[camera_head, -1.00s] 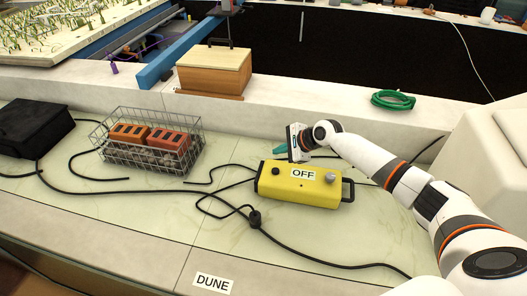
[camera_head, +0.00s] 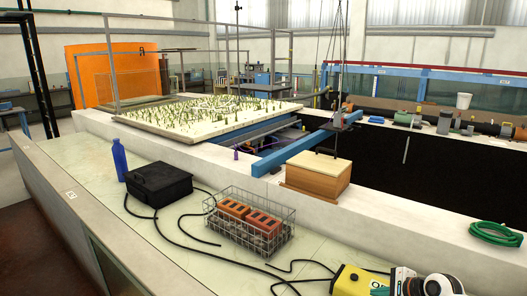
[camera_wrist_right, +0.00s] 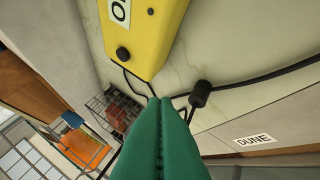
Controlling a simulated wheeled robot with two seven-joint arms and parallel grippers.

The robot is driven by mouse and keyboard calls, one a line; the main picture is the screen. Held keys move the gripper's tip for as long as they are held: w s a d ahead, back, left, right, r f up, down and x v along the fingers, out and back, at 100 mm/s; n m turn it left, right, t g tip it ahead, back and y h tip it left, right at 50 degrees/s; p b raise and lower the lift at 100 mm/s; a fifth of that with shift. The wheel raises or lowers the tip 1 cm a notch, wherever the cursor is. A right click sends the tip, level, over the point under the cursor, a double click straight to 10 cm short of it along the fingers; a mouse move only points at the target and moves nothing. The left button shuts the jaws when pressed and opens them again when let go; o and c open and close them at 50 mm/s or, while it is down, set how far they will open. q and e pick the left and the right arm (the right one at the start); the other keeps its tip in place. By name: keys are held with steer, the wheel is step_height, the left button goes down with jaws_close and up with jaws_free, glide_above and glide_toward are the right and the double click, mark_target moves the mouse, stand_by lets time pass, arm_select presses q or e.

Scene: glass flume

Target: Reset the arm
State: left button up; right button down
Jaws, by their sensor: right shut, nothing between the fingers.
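My right gripper (camera_head: 403,281) shows at the bottom right edge of the head view, in front of part of the yellow control box (camera_head: 350,281) and its label. In the right wrist view its two green fingers (camera_wrist_right: 160,104) are pressed together, with nothing between them. The yellow box (camera_wrist_right: 143,38) lies beyond the fingertips there, with a black knob and a partly cut-off label. I cannot tell the exact gap between fingers and box. The rest of my right arm is mostly cut off in the head view. My left gripper is not in view.
A wire basket (camera_head: 222,229) with orange bricks, a black box (camera_head: 160,184) and a blue bottle (camera_head: 119,160) stand on the bench, with black cables between. A wooden box (camera_head: 318,180) and a green hose coil (camera_head: 495,233) sit on the ledge behind.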

steer(key=s+a+f+n+g, duration=0.2)
steer(key=s+a+f+n, duration=0.2)
steer(key=s+a+n, duration=0.6)
steer(key=s+a+f+n+g, duration=0.2)
steer(key=s+a+f+n, duration=0.25)
steer(key=s+a, duration=0.55)
steer(key=s+d+r+n+h, duration=0.2)
steer(key=s+d+n+h, duration=0.15)
steer(key=s, duration=0.55)
steer(key=s+d+r+n+h, duration=0.25)
steer(key=s+d+n, duration=0.2)
steer(key=s, duration=0.45)
step_height(320, 180, down, 27)
steer(key=s+g+y, duration=0.1)
steer(key=s, duration=0.1)
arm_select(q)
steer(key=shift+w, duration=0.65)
arm_select(e)
steer(key=s+d+f, duration=0.1)
steer(key=s+f, duration=0.6)
steer(key=s, duration=0.1)
steer(key=s+d+f+g, duration=0.1)
steer(key=s+d+f, duration=0.1)
steer(key=s+f, duration=0.5)
steer(key=shift+s+d+f+g, duration=0.25)
steer(key=shift+s+f+g, duration=0.1)
steer(key=shift+f, duration=0.1)
